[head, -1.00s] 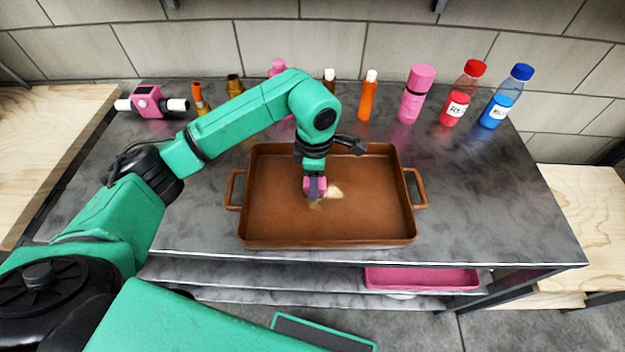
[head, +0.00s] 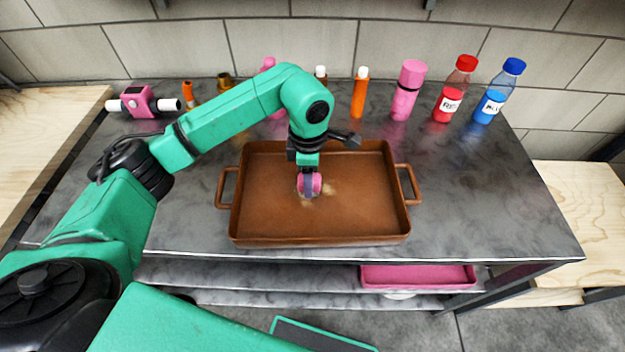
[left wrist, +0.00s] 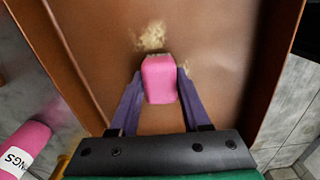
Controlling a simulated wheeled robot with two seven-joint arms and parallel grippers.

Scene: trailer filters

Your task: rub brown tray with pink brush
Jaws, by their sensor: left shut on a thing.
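The brown tray (head: 360,205) lies on the grey metal table, with a handle on each short side. A pale stain (head: 328,189) marks its floor; it also shows in the left wrist view (left wrist: 152,37). My left gripper (head: 309,188) is shut on the pink brush (head: 316,181) and holds it down inside the tray. In the left wrist view the purple fingers (left wrist: 158,90) clasp the pink brush (left wrist: 160,78), whose far end is at the stain's near edge. Whether the bristles touch the tray floor is hard to tell. My right gripper is not in view.
Behind the tray stand an orange bottle (head: 360,93), a pink bottle (head: 408,90), a red-capped bottle (head: 455,89) and a blue-capped bottle (head: 499,92). A pink device (head: 142,102) sits at back left. A pink tray (head: 418,276) is on the lower shelf. The table's right side is clear.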

